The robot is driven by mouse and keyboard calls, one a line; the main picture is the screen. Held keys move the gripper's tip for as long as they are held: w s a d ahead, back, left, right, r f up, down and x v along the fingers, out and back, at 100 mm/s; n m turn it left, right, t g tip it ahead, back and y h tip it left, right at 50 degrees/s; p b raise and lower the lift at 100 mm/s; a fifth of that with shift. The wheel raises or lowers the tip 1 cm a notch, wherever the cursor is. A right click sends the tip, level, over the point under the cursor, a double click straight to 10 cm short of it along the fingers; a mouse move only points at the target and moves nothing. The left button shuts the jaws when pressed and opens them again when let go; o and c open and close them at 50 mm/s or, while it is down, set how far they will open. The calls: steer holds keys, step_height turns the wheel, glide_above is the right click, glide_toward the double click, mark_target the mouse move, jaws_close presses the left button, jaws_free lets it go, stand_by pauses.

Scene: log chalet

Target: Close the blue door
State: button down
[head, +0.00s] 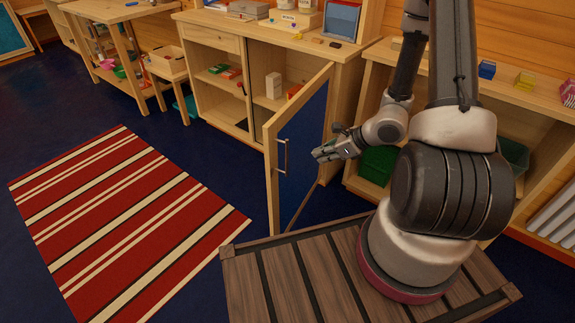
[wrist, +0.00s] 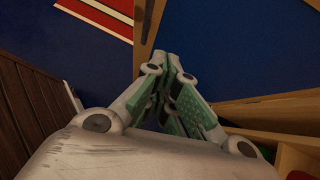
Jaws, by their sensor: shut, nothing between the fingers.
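The blue door (head: 301,150) has a blue panel in a pale wood frame and a metal bar handle (head: 285,157) near its free edge. It stands wide open, swung out from the right side of the low wooden cabinet (head: 220,107). My gripper (head: 318,155) is shut and empty, on the right of the door, by its outer face. In the wrist view the shut fingertips (wrist: 172,62) are close to the door's blue panel (wrist: 240,50) and wood frame edge (wrist: 146,40). I cannot tell whether they touch it.
A red striped rug (head: 120,215) lies on the dark blue floor to the left. My wooden-topped base stands in front. A shelf unit with green bins (head: 377,166) is behind my arm. A stool (head: 168,67) stands left of the cabinet, whose shelves hold small boxes (head: 273,85).

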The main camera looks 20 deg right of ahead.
glide_toward(282, 163)
steer(key=s+x, duration=0.1)
steer(key=x, duration=0.3)
steer(key=shift+w+a+f+m, duration=0.2)
steer(key=shift+w+a+m, duration=0.1)
steer(key=shift+w, duration=0.3)
